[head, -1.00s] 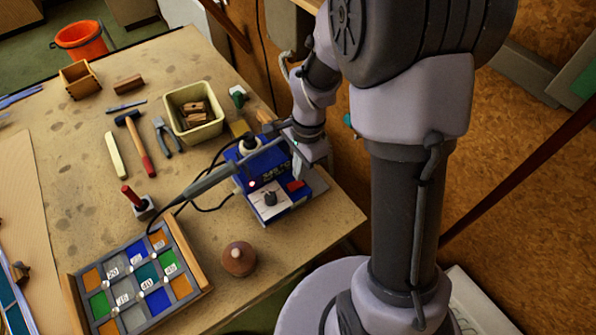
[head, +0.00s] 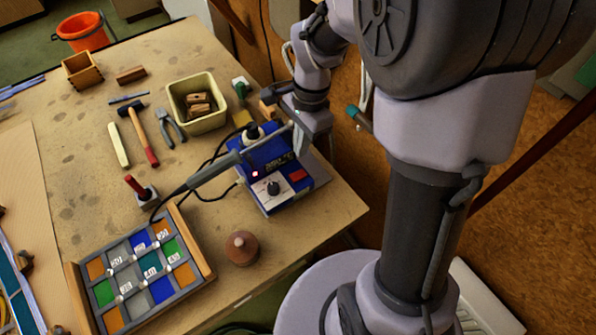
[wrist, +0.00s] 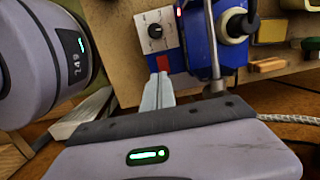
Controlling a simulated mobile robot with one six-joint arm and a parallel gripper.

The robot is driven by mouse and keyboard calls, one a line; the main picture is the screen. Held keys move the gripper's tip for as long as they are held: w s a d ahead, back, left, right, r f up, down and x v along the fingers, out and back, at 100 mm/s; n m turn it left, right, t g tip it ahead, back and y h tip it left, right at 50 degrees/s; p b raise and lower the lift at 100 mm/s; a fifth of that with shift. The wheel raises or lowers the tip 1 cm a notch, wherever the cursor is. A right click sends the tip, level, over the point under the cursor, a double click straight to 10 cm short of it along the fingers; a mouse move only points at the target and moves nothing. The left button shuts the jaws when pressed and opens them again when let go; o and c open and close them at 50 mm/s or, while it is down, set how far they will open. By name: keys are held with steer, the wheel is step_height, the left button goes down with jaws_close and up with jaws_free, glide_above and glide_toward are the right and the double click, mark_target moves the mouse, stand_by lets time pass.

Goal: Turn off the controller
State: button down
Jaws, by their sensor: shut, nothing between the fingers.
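The controller is a blue soldering station (head: 262,155) near the table's right edge. It has a white panel with a dark knob (head: 273,188), a red switch (head: 297,175) and a lit pinkish lamp (head: 255,174). In the wrist view the blue case (wrist: 198,45), knob (wrist: 155,31) and lamp (wrist: 180,12) show at the top. My gripper (wrist: 160,78) is shut and empty, its fingertips close below the white panel in that view. I cannot tell whether they touch the station.
The soldering iron (head: 212,170) slants across the station's left side with its cable. A cream bin (head: 197,122) stands behind, a brown knob-topped object (head: 241,248) in front. A tray of coloured glass (head: 130,285) lies front left. The table's right edge is close to the station.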

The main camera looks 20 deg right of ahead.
mark_target(295, 178)
steer(key=f+b, duration=0.1)
steer(key=f, duration=0.2)
steer(key=f+b, duration=0.1)
steer(key=f, duration=0.2)
steer(key=a+f+b, duration=0.1)
steer(key=f, duration=0.2)
steer(key=shift+s+f+b, duration=0.15)
steer(key=shift+f+b, duration=0.15)
steer(key=shift+f, duration=0.1)
steer(key=shift+a, duration=0.1)
